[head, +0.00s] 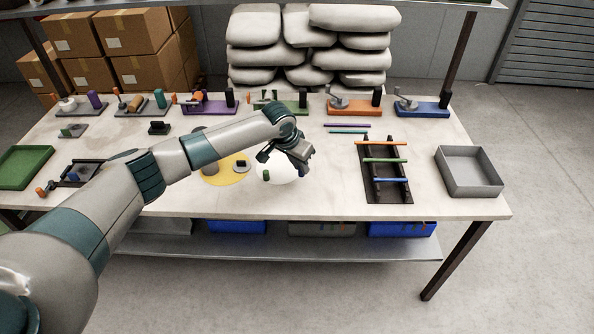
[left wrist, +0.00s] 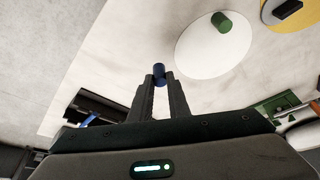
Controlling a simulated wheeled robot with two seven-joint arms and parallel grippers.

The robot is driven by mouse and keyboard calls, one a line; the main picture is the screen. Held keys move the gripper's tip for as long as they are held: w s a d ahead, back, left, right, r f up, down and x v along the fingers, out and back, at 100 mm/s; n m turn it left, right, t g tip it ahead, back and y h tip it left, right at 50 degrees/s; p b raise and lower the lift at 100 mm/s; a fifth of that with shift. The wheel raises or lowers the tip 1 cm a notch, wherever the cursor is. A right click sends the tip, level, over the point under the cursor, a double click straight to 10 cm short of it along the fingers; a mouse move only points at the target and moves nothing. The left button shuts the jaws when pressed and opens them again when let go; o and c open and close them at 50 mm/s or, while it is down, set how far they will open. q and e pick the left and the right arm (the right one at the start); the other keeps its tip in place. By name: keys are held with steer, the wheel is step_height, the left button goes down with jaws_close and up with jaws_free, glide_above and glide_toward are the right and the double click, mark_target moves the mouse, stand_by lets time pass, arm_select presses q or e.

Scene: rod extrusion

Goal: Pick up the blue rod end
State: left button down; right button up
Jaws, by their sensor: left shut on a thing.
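The blue rod end (left wrist: 158,73) is a short blue cylinder between the tips of my left gripper (left wrist: 160,80) in the left wrist view. The two fingers are closed against it. In the head view my left gripper (head: 303,158) is over the right side of a white round mat (head: 285,172), and the blue rod end is mostly hidden by it. A green rod end (head: 266,175) stands on the left part of the mat, apart from the gripper; it also shows in the left wrist view (left wrist: 222,22). My right gripper is in no view.
A yellow round mat (head: 232,180) with small parts lies left of the white mat. A black rack (head: 374,187) with orange, green and blue rods stands to the right, then an empty grey bin (head: 468,190). Several coloured fixtures line the table's back. The front edge is near.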

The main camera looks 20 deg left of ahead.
arm_select(q)
steer(key=s+d+r+b, duration=0.2)
steer(key=s+d+r, duration=0.4)
steer(key=d, duration=0.1)
steer(key=shift+s+d, duration=0.15)
steer(key=shift+s, duration=0.1)
stand_by(0.4)
